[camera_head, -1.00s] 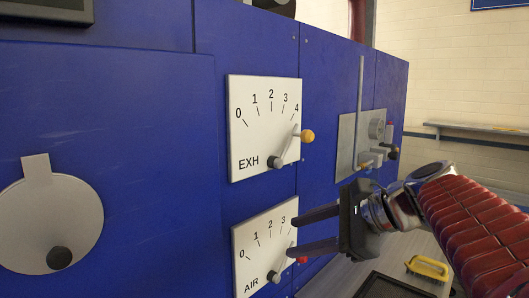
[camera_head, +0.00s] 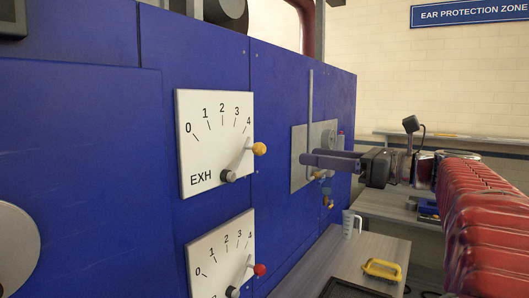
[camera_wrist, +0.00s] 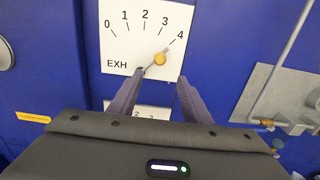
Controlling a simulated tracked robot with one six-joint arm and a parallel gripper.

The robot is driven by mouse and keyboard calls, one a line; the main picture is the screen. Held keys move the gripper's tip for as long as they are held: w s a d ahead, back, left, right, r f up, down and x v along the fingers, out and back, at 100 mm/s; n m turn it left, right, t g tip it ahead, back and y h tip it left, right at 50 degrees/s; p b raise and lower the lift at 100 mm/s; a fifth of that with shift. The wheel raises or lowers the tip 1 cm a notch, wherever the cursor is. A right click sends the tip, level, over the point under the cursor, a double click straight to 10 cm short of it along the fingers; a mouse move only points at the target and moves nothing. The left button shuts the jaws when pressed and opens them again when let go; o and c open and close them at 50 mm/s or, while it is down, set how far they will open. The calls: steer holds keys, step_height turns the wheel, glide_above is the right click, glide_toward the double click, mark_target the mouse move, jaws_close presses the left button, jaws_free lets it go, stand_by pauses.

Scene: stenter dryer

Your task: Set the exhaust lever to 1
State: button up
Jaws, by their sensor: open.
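The exhaust dial is a white plate marked EXH (camera_head: 207,130) with a scale from 0 to 4 on the blue panel. Its lever has a dark pivot and a yellow-orange knob (camera_head: 260,149), and it points up and right, near the 4. My gripper (camera_head: 303,157) is open and empty, to the right of the knob and at about its height in the head view. In the wrist view, the knob (camera_wrist: 160,59) lies just beyond and between the two fingertips (camera_wrist: 158,77), apart from both.
Below is the AIR dial (camera_head: 205,250) with a red-knobbed lever (camera_head: 260,270), partly hidden in the wrist view. A grey plate with fittings (camera_head: 299,165) is on the panel to the right. A bench holds a yellow-handled brush (camera_head: 382,268) and a clear jug (camera_head: 350,222).

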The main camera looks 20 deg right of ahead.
mark_target(264, 151)
steer(key=x, duration=1.3)
steer(key=shift+w+a, duration=0.25)
steer(key=shift+w, duration=0.05)
steer(key=shift+c, duration=0.4)
jaws_close()
